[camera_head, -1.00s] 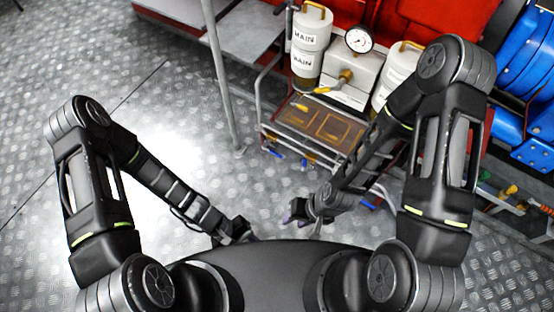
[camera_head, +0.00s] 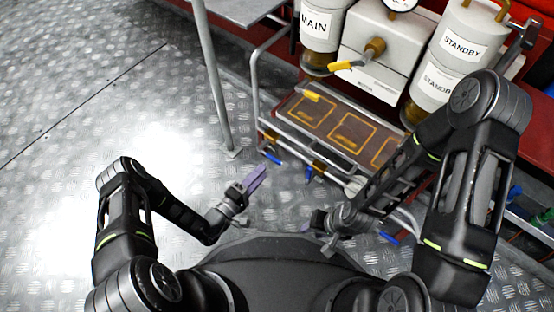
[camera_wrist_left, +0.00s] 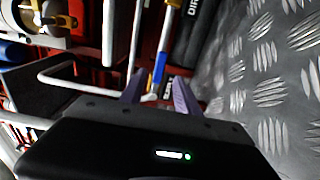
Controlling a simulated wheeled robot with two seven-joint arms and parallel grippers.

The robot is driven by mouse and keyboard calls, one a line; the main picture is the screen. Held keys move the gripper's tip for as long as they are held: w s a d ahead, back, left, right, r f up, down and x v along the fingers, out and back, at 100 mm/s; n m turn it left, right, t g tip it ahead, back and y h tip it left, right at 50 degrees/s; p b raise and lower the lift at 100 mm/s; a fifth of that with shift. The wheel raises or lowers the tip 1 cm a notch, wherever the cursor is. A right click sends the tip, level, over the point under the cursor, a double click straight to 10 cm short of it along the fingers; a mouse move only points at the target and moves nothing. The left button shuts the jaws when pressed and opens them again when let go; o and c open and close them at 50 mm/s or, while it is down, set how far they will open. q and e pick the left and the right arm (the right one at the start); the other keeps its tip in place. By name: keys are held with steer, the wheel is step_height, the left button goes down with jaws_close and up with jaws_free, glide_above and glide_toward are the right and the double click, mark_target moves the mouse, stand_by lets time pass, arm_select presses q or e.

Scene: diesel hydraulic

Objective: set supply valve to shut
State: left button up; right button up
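No label in view names the supply valve, so I cannot tell which one it is. A yellow-handled valve (camera_head: 345,65) sits on the front of the white box between the canisters. Low on the rack are small blue-handled valves, one at the left (camera_head: 271,157) and one at the right (camera_head: 388,238). In the left wrist view my left gripper (camera_wrist_left: 158,77) is open, with a blue and yellow handle (camera_wrist_left: 158,70) beyond the fingers. My right gripper (camera_head: 328,238) is low, its fingers unclear.
A main canister (camera_head: 318,30) and a standby canister (camera_head: 455,60) flank the white box (camera_head: 385,55). A gauge (camera_head: 400,3) is cut off at the top. A metal rail (camera_head: 254,85) and post (camera_head: 212,80) stand at the left. The tread-plate floor (camera_head: 90,120) is clear there.

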mark_target(274, 158)
arm_select(q)
steer(key=b+x, duration=0.3)
steer(key=x, duration=0.5)
steer(key=shift+s, duration=0.1)
jaws_close()
stand_by(0.4)
stand_by(1.1)
